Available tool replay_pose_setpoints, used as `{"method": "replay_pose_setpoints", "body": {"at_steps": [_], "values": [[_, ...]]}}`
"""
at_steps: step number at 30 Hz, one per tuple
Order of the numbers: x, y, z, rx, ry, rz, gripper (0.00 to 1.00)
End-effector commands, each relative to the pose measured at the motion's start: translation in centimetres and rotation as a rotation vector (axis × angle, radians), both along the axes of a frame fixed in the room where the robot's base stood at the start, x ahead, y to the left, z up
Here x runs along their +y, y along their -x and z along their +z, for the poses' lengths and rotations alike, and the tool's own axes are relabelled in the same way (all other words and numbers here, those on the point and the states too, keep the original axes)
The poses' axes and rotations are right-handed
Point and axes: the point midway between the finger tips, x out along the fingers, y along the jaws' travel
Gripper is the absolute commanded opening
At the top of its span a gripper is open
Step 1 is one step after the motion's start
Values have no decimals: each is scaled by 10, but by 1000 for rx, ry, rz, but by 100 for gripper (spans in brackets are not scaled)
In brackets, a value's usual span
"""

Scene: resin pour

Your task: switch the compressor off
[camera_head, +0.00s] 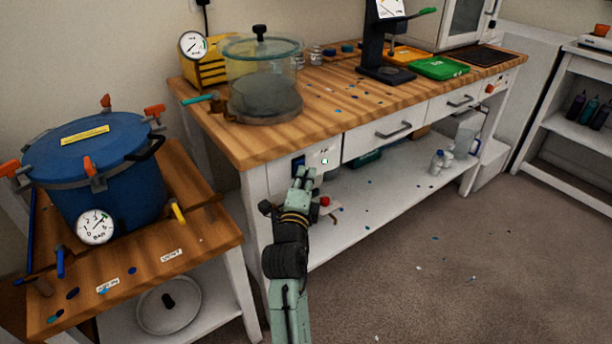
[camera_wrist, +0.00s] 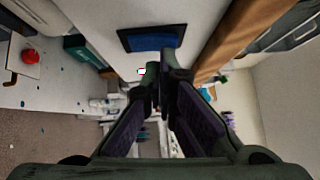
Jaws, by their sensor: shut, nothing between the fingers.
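A dark blue rocker switch in a black frame is on the white front panel at the bench's left end; it shows in the head view (camera_head: 298,162) and larger in the wrist view (camera_wrist: 150,38). No label naming the compressor can be read. My gripper (camera_head: 304,173) is shut and empty, its fingertips (camera_wrist: 164,75) close to the switch. Whether they touch it, I cannot tell. The fingers partly cover the switch's lower part in the head view, and its on or off position cannot be read.
A blue pressure pot (camera_head: 92,160) with a gauge stands on the low wooden table at left. A clear chamber (camera_head: 265,85) is on the workbench top (camera_head: 330,120). A red knob (camera_head: 325,201) is just right of my gripper.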

Motion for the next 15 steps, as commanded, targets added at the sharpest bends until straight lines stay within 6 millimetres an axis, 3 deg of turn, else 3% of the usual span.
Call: {"method": "replay_pose_setpoints", "body": {"at_steps": [2, 10, 15], "values": [[3, -4, 10, 33, 24, 1, 0], [3, -3, 3, 49, 36, 0, 0], [7, 14, 2, 50, 35, 1, 0]]}}
